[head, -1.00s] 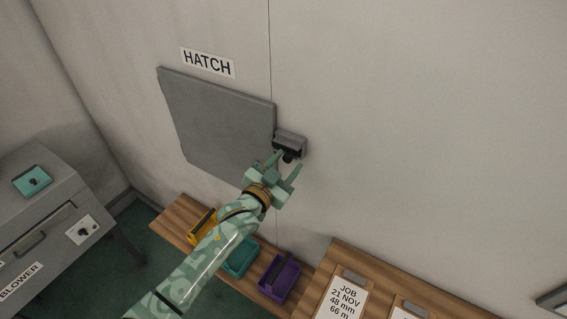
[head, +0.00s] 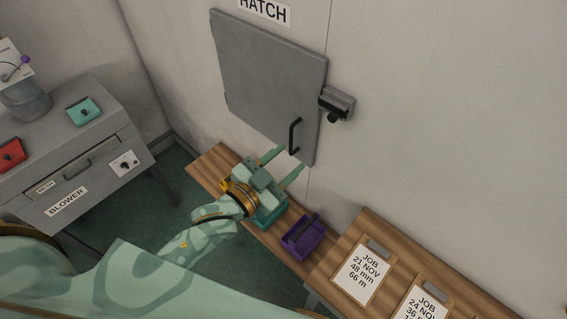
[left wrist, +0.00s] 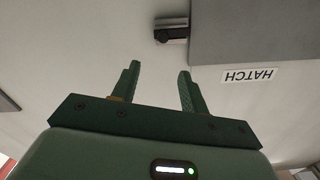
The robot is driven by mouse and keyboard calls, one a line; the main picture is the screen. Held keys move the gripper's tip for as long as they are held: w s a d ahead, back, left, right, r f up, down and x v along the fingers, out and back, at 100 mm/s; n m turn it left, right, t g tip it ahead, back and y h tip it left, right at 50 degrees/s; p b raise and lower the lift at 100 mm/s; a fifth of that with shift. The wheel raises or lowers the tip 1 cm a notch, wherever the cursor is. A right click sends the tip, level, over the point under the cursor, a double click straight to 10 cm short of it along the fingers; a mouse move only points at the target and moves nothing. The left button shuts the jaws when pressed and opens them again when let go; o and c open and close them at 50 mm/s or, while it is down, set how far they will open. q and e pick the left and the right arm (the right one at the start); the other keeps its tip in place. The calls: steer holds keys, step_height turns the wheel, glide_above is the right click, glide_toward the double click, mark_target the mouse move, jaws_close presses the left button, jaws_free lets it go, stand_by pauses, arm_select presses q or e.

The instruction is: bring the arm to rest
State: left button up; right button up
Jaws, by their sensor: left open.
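My left gripper (head: 282,166) is open and empty in the head view, in front of the wall below the hatch and above the wooden bench. Its fingers point toward the hatch side and touch nothing that I can make out. In the left wrist view my left gripper (left wrist: 157,85) shows two parted fingers with only the wall between and beyond them. The grey hatch (head: 268,80) is flat against the wall, with its dark handle (head: 294,136) near its lower right edge. The latch box (head: 337,104) is beside it. My right gripper is in neither view.
A teal tray (head: 268,216), partly hidden by my gripper, and a purple tray (head: 303,236) stand on the bench (head: 207,167). Job boards (head: 362,275) lie at the lower right. The grey blower cabinet (head: 70,155) stands at left. The wall at right is bare.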

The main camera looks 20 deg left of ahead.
arm_select(q)
steer(key=shift+s+a, duration=0.1)
steer(key=shift+s, duration=0.1)
stand_by(0.4)
steer(key=s+a+f+n+g+y+b, duration=0.1)
steer(key=s+a+f+g+y+b, duration=0.2)
steer(key=f, duration=1)
steer(key=s+a+f+n+g+b, duration=0.1)
steer(key=s+a+f+g, duration=0.2)
steer(key=f, duration=1)
steer(key=s+a+f+n+g+y+b, duration=0.1)
steer(key=s+a+f+g+y+b, duration=0.3)
steer(key=f, duration=0.9)
steer(key=s+f+n+g+b, duration=0.1)
steer(key=s+f+g+b, duration=0.4)
steer(key=s+f+b, duration=0.7)
steer(key=s+a+f, duration=0.1)
steer(key=s+f, duration=1.5)
steer(key=shift+g, duration=0.4)
